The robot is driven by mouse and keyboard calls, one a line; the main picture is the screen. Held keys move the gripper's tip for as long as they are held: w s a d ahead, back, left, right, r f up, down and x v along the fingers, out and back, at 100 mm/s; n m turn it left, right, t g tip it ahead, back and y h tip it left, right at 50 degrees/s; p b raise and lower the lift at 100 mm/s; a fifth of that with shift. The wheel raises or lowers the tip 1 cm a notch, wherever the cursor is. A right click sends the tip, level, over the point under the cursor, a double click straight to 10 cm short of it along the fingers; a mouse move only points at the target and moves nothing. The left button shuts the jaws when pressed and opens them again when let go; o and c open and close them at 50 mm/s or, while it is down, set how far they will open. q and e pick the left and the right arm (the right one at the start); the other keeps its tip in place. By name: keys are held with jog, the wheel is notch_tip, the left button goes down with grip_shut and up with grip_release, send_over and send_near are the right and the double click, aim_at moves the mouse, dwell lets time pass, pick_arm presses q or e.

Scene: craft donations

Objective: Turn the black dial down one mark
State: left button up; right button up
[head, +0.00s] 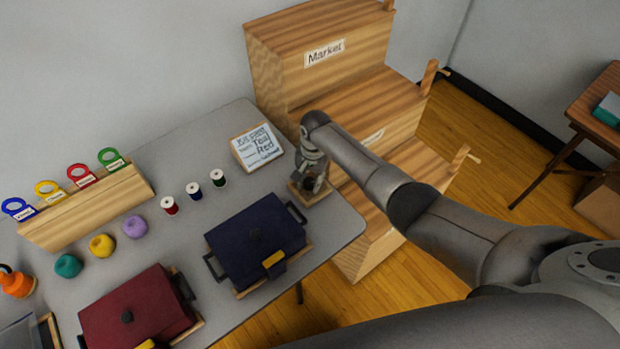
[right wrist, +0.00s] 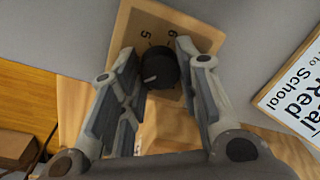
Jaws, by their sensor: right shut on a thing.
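The black dial (right wrist: 160,69) sits on a wooden plate (right wrist: 137,32) with the printed numbers 5 and 6 showing beside it. A pale pointer line shows on the dial's face, toward the left. My right gripper (right wrist: 158,62) is shut on the dial, one finger at each side. In the head view my right gripper (head: 311,173) reaches down to the dial's wooden plate (head: 322,193) at the table's right edge and mostly hides the dial. My left gripper is not in view.
A blue case (head: 255,235) and a red case (head: 135,305) lie in front. Thread spools (head: 194,190) and a written card (head: 257,147) are left of my gripper. The wooden stepped stand labelled Market (head: 290,75) rises close behind. Yarn balls (head: 102,245) lie further left.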

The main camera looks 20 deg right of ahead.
aim_at(313, 183)
jog(key=o, duration=1)
jog(key=shift+o, duration=0.2)
jog(key=shift+r, duration=0.1)
notch_tip(313, 183, up, 12)
jog(key=shift+s+d, duration=0.2)
jog(key=shift+d, duration=0.1)
jog(key=shift+s+f, duration=0.1)
jog(key=shift+f, duration=0.1)
